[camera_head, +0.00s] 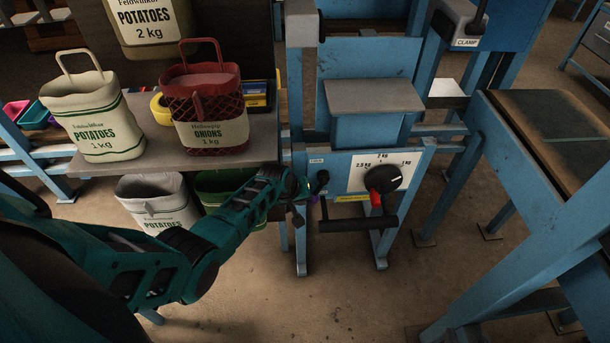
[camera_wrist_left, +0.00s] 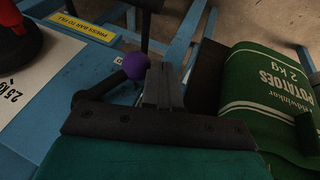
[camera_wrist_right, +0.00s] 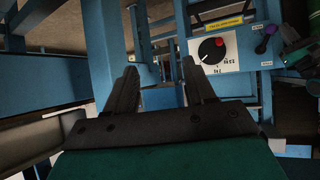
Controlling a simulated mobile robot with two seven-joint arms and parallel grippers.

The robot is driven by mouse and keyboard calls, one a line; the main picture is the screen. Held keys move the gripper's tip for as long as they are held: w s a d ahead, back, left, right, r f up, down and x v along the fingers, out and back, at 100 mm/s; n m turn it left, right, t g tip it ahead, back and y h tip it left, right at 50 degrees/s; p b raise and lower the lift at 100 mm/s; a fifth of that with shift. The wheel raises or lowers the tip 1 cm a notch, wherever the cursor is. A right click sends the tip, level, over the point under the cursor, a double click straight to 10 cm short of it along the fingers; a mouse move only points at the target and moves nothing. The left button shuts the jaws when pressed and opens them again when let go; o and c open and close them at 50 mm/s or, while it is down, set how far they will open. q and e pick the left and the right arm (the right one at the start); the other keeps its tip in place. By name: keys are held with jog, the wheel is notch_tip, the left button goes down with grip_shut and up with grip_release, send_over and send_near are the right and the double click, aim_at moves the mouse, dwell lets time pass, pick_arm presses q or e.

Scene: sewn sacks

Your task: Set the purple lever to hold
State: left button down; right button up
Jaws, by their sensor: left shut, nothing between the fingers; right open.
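The purple lever knob (camera_wrist_left: 134,66) sits on a dark arm that comes off the blue machine panel. In the head view the purple knob (camera_head: 314,199) is partly hidden behind my left gripper (camera_head: 300,212), below the dark pivot. It also shows in the right wrist view (camera_wrist_right: 261,49). My left gripper (camera_wrist_left: 163,82) is shut and empty, with its fingers right beside the knob; I cannot tell whether they touch. The small labels near the lever are too small to read. My right gripper (camera_wrist_right: 160,72) is open and empty, away from the panel.
The panel carries a dial (camera_head: 383,179) with a red pointer and weight marks, above a dark bar (camera_head: 358,224). A shelf (camera_head: 252,150) to the left holds a potato sack (camera_head: 95,117) and a red onion sack (camera_head: 205,108). A blue-framed table (camera_head: 480,125) stands to the right.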

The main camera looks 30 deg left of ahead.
pick_arm(q)
jog(key=h+b, duration=0.1)
jog(key=w+d+f+t+h+b, duration=0.1)
jog(key=b, duration=0.1)
jog(key=f+t+h+b, duration=0.1)
jog(key=shift+w+d+n+b, duration=0.15)
jog(key=shift+d+n+b, duration=0.15)
jog(key=shift+n+b, duration=0.1)
pick_arm(e)
jog(key=shift+w+a+f+y, duration=0.2)
jog(key=shift+w+a+f, duration=0.05)
jog(key=shift+a+f, duration=0.3)
jog(key=shift+w+a+f+y, duration=0.2)
jog(key=shift+a+f, duration=0.2)
jog(key=shift+f, duration=0.25)
pick_arm(q)
jog(key=shift+d+f, duration=0.1)
pick_arm(e)
jog(key=shift+w, duration=0.1)
